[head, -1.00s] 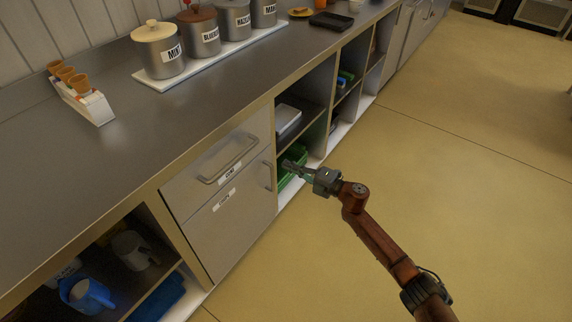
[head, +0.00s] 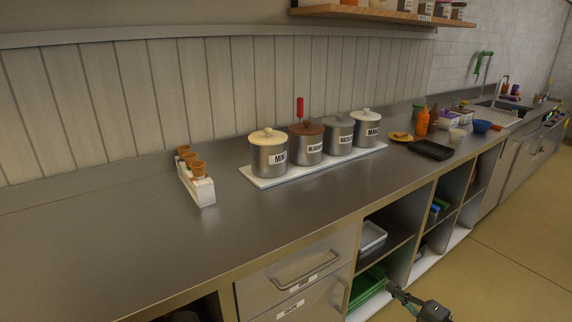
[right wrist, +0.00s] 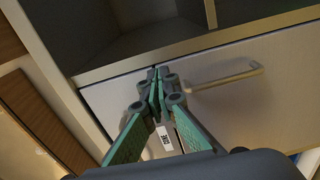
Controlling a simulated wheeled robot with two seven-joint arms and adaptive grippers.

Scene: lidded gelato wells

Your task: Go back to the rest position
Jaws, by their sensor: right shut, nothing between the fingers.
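My right gripper (head: 392,289) shows at the bottom edge of the head view, in front of the open shelf below the counter. In the right wrist view its fingers (right wrist: 157,76) are together at the tips with nothing between them. Behind them in that view is a pale front with a bar handle (right wrist: 224,80) and a small label; whether the tips touch it I cannot tell. My left gripper is not in view.
On the counter (head: 120,250) stand several lidded wells on a white base (head: 262,181) and a cone holder (head: 202,191). A drawer (head: 285,277) and a green bin (head: 368,284) are below. Floor (head: 510,220) at right is clear.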

